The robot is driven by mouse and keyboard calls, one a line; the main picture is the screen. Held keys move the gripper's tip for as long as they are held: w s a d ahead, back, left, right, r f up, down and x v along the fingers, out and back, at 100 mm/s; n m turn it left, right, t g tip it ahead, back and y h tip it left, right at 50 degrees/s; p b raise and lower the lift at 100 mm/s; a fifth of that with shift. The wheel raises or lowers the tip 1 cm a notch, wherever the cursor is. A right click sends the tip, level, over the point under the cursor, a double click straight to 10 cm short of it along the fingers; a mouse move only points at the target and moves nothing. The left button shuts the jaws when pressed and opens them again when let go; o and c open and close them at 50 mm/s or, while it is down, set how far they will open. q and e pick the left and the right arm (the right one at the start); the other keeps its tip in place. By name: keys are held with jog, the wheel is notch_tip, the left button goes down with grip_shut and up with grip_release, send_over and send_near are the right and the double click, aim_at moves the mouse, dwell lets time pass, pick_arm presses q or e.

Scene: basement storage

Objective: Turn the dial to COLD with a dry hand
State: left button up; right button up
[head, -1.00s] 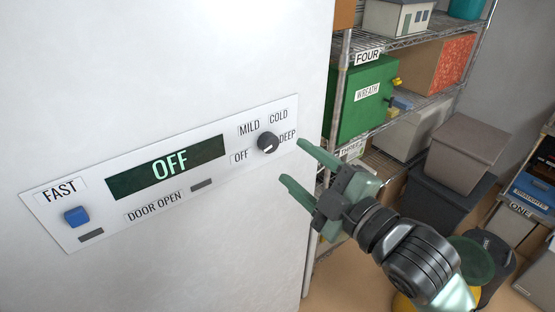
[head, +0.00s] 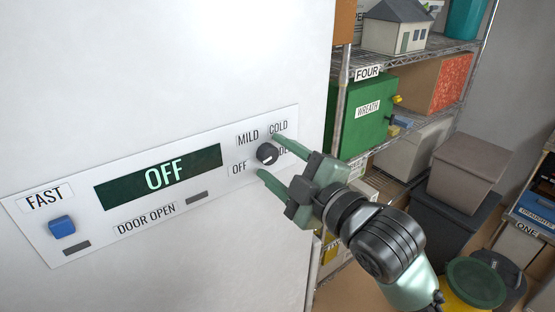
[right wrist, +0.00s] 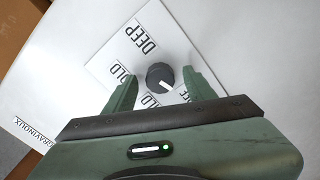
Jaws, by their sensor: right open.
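The dark round dial (head: 267,154) is on the white panel (head: 110,247), among the labels OFF, MILD, COLD and DEEP. Its white mark points toward the OFF side, and the display (head: 160,175) reads OFF. My right gripper (head: 269,156) is open, with one green finger on each side of the dial. In the head view the fingers partly cover the DEEP label. In the right wrist view the dial (right wrist: 160,77) stands between the open fingers with gaps on both sides; contact cannot be seen. My left gripper is out of view.
The blue FAST button (head: 62,227) is at the panel's left. Right of the white cabinet (head: 180,60) are wire shelves with a green WREATH box (head: 360,122) and a model house (head: 397,28). Grey bins (head: 468,176) and a green-lidded yellow container (head: 475,284) stand at the lower right.

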grip_shut()
